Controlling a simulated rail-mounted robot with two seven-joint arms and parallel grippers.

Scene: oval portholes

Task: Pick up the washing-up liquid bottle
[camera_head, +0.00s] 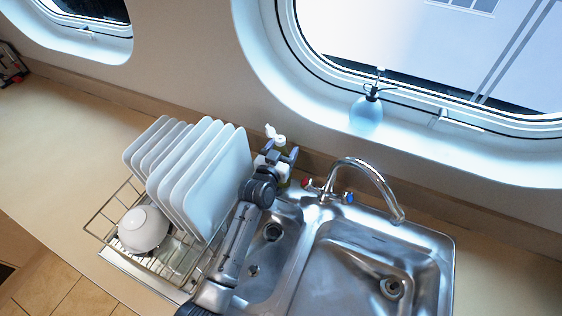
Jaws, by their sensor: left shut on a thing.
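The washing-up liquid bottle (276,139) stands behind the small sink bowl, near the wall, between the plates and the tap. Its white top shows above my gripper, and most of its body is hidden behind my gripper and wrist. My left gripper (280,154) reaches over the small bowl from the front and is shut on the bottle. I cannot tell whether the bottle's base touches the counter. My right gripper is not in view.
A wire rack (100,232) with several white plates (218,180) and a white bowl (143,229) stands close on the left. The chrome tap (362,166) is close on the right. A blue spray bottle (366,116) stands on the porthole sill. The large sink basin (350,262) is empty.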

